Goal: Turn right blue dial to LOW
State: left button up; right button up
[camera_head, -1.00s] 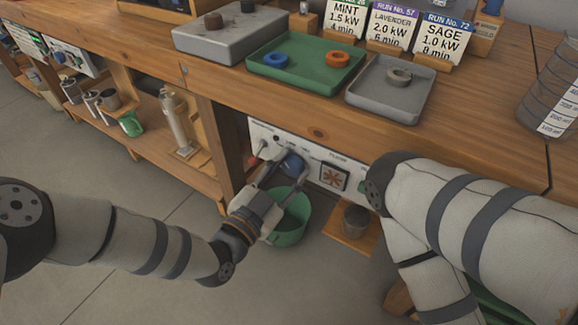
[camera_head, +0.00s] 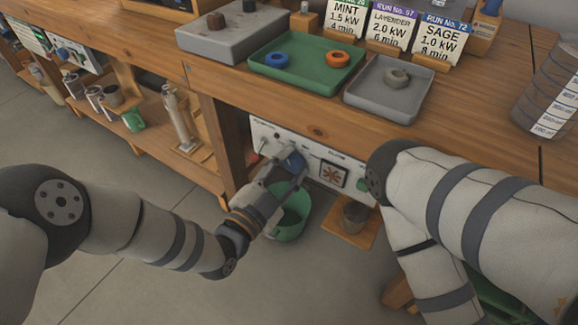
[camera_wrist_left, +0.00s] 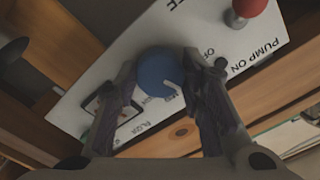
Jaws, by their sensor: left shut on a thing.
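The right blue dial (camera_head: 293,162) is on the white control panel (camera_head: 322,156) under the bench top. It also shows in the left wrist view (camera_wrist_left: 158,70), with a pale pointer mark on its lower right part. My left gripper (camera_head: 277,172) is at the dial; in the left wrist view its two fingers (camera_wrist_left: 160,84) lie on either side of the dial, shut on it. Some lettering around the dial is covered by the fingers, and I cannot read the dial's setting. My right arm shows at the right, but its gripper is out of view.
A red knob (camera_wrist_left: 246,10) by the PUMP lettering sits near the dial. A green bucket (camera_head: 291,215) stands below the panel, close to my left gripper. A metal cup (camera_head: 355,216) is on a low wooden shelf. Trays with rings sit on the bench.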

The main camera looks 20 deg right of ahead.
pick_arm(q)
jog(key=o, duration=1.1)
jog(key=shift+o, duration=0.2)
jog(key=v, duration=1.2)
